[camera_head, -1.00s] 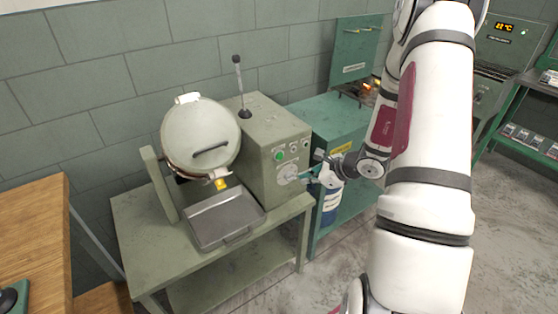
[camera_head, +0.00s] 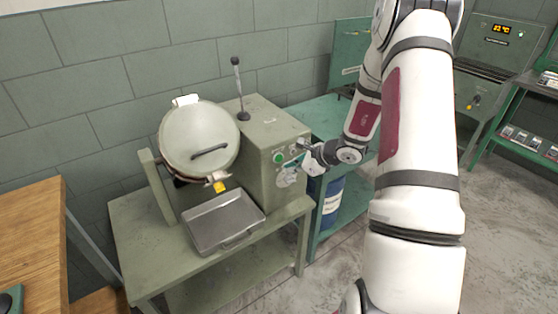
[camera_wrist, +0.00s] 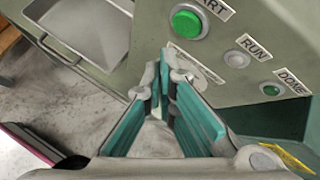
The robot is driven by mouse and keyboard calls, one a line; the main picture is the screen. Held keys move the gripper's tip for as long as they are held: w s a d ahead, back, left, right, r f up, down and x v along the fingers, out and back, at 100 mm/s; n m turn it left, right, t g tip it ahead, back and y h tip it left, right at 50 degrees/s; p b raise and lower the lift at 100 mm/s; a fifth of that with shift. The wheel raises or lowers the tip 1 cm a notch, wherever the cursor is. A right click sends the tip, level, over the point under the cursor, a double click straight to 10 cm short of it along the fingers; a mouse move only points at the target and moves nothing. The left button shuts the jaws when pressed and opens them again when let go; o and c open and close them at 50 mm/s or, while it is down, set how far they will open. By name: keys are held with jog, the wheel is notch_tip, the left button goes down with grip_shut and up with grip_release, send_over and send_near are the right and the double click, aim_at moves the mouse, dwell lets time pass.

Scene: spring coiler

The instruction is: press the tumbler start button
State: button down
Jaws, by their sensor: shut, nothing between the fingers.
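The tumbler's green start button (camera_head: 279,157) is on the front panel of the control box (camera_head: 262,150). In the wrist view the button (camera_wrist: 187,23) is large and green, with a label ending in "ART" beside it. My gripper (camera_wrist: 164,80) is shut and empty, its tips near the panel, below the button in that view and apart from it. In the head view my gripper (camera_head: 300,160) is in front of the panel, to the right of the button. Whether the tips touch the panel I cannot tell.
A RUN lamp (camera_wrist: 237,59) and a green DONE lamp (camera_wrist: 271,89) share the panel. The lidded drum (camera_head: 200,140) and grey tray (camera_head: 222,220) stand left of the box. A blue drum container (camera_head: 333,200) is under the teal table to the right.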

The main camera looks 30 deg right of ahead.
aim_at(279, 159)
jog(key=shift+w, duration=0.8)
jog(key=shift+w+b, duration=0.15)
jog(key=shift+b, duration=0.15)
dwell(0.6)
jog(key=shift+w, duration=0.3)
